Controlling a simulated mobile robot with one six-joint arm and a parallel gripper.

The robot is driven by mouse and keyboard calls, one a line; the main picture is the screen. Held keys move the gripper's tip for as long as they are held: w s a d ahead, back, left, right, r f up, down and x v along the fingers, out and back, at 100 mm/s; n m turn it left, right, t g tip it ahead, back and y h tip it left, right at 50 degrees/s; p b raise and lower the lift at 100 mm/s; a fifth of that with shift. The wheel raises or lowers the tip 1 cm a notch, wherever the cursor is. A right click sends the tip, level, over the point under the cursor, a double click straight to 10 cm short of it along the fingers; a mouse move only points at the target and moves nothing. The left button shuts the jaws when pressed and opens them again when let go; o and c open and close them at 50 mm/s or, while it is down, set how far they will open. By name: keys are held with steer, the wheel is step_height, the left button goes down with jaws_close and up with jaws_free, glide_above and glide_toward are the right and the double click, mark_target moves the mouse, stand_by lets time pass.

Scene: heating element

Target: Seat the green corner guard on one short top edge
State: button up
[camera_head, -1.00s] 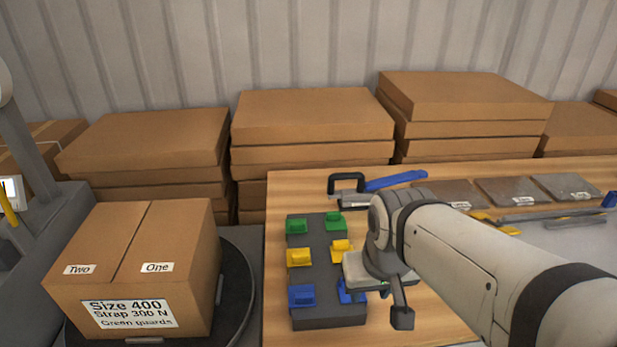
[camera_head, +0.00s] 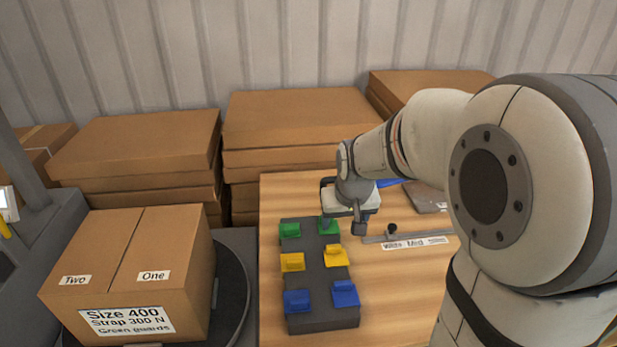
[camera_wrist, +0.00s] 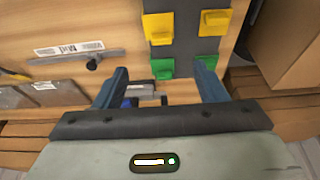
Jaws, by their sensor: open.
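Two green corner guards lie at the far end of a dark rack: the left one (camera_head: 290,230) is in clear view, and the right one (camera_head: 328,226) is partly hidden by my gripper. My gripper (camera_head: 346,215) is open and empty, close to the right green guard. In the wrist view my gripper (camera_wrist: 162,82) has its two blue-grey fingers apart. One green guard (camera_wrist: 163,68) shows between the fingers, and the other (camera_wrist: 207,63) is by the right fingertip. The carton (camera_head: 125,260) has top labels "Two" and "One" and a front label reading "Green guards".
The rack (camera_head: 322,318) also holds yellow guards (camera_head: 292,262) and blue guards (camera_head: 297,301). The carton stands on a dark round turntable (camera_head: 236,290). A labelled metal bar (camera_head: 415,243) lies right of the rack. Stacked flat cartons (camera_head: 290,120) line the back.

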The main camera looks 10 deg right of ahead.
steer(key=p, duration=0.3)
glide_toward(334, 228)
steer(key=w+a+r, duration=0.1)
steer(key=a+r, duration=0.1)
steer(key=shift+t, duration=0.4)
steer(key=shift+w+p+x, duration=0.25)
steer(key=shift+p+x, duration=0.35)
steer(key=shift+x, duration=1.65)
steer(key=shift+w+p+x, duration=0.2)
steer(key=shift+p+x, duration=0.35)
steer(key=shift+x, duration=1.7)
steer(key=shift+r, duration=0.15)
steer(key=shift+c, duration=0.3)
steer(key=c, duration=1)
